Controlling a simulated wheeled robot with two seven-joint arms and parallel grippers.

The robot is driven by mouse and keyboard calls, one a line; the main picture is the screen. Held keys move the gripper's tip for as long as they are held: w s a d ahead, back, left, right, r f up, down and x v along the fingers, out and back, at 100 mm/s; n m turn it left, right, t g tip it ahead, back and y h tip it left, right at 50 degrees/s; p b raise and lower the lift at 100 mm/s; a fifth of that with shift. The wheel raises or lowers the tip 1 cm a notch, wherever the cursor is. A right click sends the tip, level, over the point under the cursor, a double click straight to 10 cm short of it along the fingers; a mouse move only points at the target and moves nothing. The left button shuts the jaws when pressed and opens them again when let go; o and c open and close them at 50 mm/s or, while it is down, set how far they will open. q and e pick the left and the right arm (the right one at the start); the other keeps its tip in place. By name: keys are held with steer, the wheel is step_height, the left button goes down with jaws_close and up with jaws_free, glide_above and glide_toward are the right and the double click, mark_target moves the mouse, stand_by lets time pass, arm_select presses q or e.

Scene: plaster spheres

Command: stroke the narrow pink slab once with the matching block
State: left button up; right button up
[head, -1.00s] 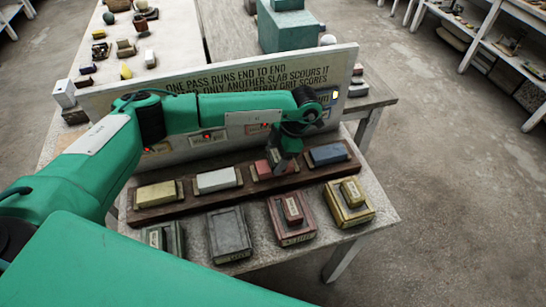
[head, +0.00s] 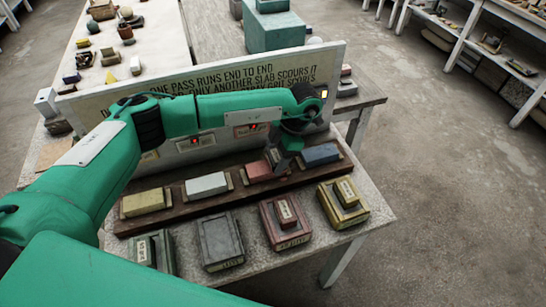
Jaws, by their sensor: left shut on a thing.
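A pink slab (head: 258,172) lies in the long dark wooden rack (head: 172,216), between a white slab (head: 206,185) and a blue slab (head: 321,154). My left gripper (head: 280,160) points down at the right end of this pink slab and hides part of it. It is shut on a small block with a pale label (head: 273,155); the block's colour is hard to tell, and I cannot tell if it touches the slab. A wider red-pink slab (head: 291,236) with a small labelled block (head: 286,212) on top stands in front. My right gripper is not in view.
A yellow slab (head: 145,203) sits at the rack's left end. A lettered panel (head: 335,60) rises close behind my arm.

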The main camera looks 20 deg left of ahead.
arm_select(q)
steer(key=shift+w+d+b, duration=0.25)
steer(key=shift+d+b, duration=0.1)
steer(key=shift+b, duration=0.05)
steer(key=shift+r, duration=0.15)
steer(key=shift+r+p, duration=0.9)
steer(key=shift+r, duration=2)
